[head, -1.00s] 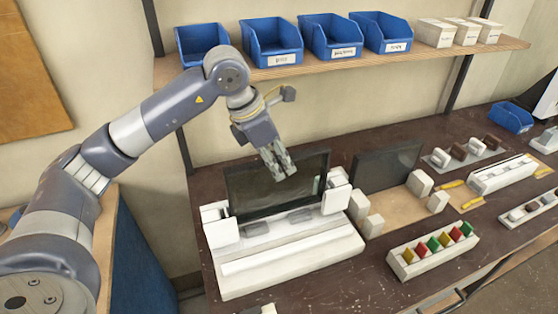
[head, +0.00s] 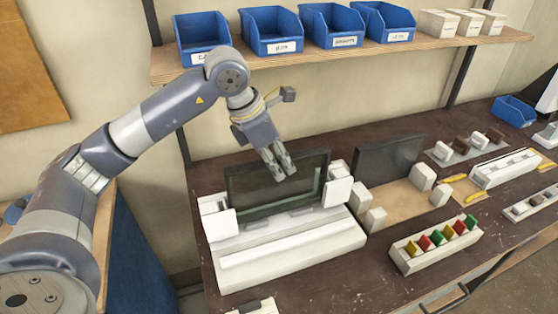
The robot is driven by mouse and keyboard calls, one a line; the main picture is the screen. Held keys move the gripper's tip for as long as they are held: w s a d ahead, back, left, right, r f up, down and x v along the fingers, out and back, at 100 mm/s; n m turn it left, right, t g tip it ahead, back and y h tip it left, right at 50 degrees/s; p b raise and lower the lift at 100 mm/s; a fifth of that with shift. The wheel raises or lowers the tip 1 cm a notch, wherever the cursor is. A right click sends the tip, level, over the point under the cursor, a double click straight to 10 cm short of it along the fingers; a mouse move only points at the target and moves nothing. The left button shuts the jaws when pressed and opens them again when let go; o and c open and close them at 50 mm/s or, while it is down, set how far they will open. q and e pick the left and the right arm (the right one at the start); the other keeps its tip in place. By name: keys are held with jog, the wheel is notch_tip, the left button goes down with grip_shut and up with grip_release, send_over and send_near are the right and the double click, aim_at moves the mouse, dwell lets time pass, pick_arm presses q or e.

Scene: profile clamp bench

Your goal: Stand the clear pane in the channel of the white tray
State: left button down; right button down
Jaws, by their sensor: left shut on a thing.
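The clear pane (head: 262,187), a see-through greenish sheet with a dark edge, stands close to upright over the back part of the white tray (head: 292,245). White blocks stand at its left end (head: 217,221) and right end (head: 338,186). My left gripper (head: 280,172) is shut on the pane's upper edge, right of its middle. The pane's lower edge is close to the tray, near grey pads; I cannot tell whether it sits in the channel. My right gripper is not in view.
A second dark panel (head: 388,160) stands among white blocks on a wooden board to the right. A rack of coloured pieces (head: 436,246) is at the front right. Blue bins (head: 272,33) line the shelf above.

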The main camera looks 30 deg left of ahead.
pick_arm(q)
jog(key=shift+f+b, duration=0.6)
jog(key=shift+f, duration=0.1)
jog(key=c, duration=1.4)
grip_release()
jog(key=shift+o, duration=0.2)
jog(key=shift+s+f, duration=0.1)
jog(key=shift+r+p, duration=0.35)
jog(key=shift+r, duration=0.15)
jog(key=shift+r+p, duration=2.45)
jog(key=shift+r, duration=1.2)
